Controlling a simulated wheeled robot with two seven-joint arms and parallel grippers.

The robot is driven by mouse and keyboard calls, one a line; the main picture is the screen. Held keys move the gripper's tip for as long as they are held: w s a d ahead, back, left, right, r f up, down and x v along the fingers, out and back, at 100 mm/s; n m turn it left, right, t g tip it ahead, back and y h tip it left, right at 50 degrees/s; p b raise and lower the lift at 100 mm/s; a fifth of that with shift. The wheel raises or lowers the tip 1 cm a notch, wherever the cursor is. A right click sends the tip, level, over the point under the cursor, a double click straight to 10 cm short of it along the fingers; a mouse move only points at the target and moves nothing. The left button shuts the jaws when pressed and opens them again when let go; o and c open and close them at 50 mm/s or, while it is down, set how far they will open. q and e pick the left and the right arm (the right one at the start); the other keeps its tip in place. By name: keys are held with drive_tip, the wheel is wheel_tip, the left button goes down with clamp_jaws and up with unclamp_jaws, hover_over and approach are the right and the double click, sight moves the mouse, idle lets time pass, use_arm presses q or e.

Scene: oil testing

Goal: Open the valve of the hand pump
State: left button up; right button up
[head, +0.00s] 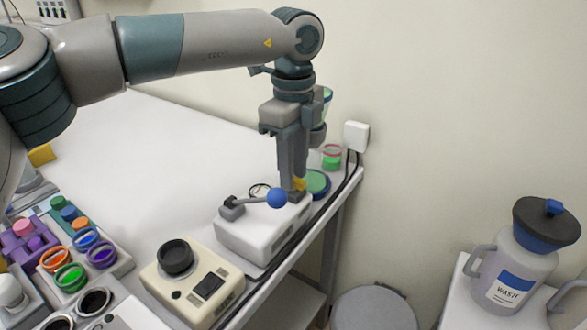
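The hand pump (255,232) is a white box near the right edge of the table. A lever with a blue ball (276,198) reaches across its top. A small yellow part (299,184), which looks like the valve, shows at its far end. My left gripper (292,189) points straight down with its fingertips at this yellow part, just behind the blue ball. The fingers hide part of it, so I cannot tell whether they are closed on it or only beside it. My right gripper is not in view.
A cream device with a black round top (176,257) stands in front of the pump. Colored jars (88,240) sit at left. A waste jug (513,265) stands at right.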

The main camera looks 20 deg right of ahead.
use_arm(q)
drive_tip(key=shift+r, duration=0.1)
idle(0.3)
